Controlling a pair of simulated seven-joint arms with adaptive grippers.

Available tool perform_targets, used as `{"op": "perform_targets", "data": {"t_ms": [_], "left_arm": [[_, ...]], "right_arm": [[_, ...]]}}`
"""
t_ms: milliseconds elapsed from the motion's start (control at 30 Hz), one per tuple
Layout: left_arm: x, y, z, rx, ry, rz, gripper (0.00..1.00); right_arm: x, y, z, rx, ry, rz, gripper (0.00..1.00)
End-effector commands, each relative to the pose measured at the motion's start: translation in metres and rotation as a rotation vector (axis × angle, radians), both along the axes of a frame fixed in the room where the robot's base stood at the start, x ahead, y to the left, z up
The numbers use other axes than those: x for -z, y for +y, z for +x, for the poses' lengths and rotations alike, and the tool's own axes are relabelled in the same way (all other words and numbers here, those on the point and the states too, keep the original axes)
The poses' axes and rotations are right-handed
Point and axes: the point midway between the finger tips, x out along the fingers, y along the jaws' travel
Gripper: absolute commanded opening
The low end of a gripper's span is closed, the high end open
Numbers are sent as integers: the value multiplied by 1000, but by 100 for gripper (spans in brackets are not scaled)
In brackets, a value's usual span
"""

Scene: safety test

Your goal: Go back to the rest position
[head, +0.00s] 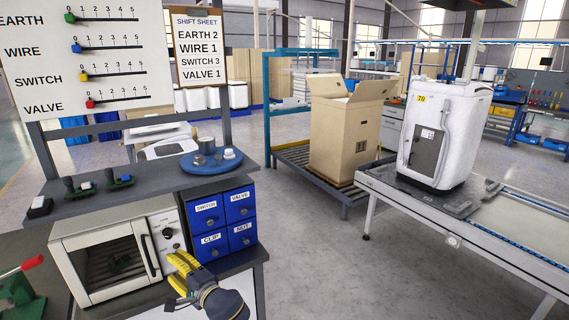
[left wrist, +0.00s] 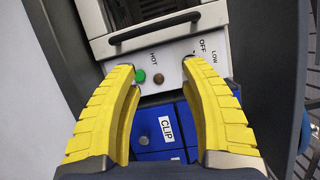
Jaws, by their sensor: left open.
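My left gripper (head: 180,274) has yellow fingers and is in front of the workbench, near the gap between the oven and the blue drawers in the head view. In the left wrist view its fingers (left wrist: 164,85) are spread apart with nothing between them. Beyond them are the oven's control panel (left wrist: 174,72) and the blue drawer marked CLIP (left wrist: 150,130). I cannot tell how far the fingertips are from the panel. My right gripper is in neither view.
The white oven (head: 72,258) is closed under a grey shelf (head: 110,205). Blue drawers (head: 222,220) stand right of it. A red-handled lever (head: 22,268) is at far left. A conveyor (head: 400,196) carries a white appliance (head: 450,130). A cardboard box (head: 340,135) stands behind. Floor between is clear.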

Motion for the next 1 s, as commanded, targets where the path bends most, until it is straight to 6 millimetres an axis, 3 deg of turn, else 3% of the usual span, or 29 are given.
{"op": "perform_targets", "data": {"t_ms": [33, 200, 433, 633, 1000], "left_arm": [[19, 4, -19, 6, 8, -43, 45], [74, 10, -83, 41, 21, -229, 45], [128, 1, -173, 91, 63, -483, 45], [150, -17, -235, 128, 108, -665, 45], [160, -42, -298, 162, 168, -847, 45]], "right_arm": [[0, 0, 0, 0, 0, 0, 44], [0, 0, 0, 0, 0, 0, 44], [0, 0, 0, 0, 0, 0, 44], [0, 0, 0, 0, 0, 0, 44], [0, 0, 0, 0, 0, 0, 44]]}}
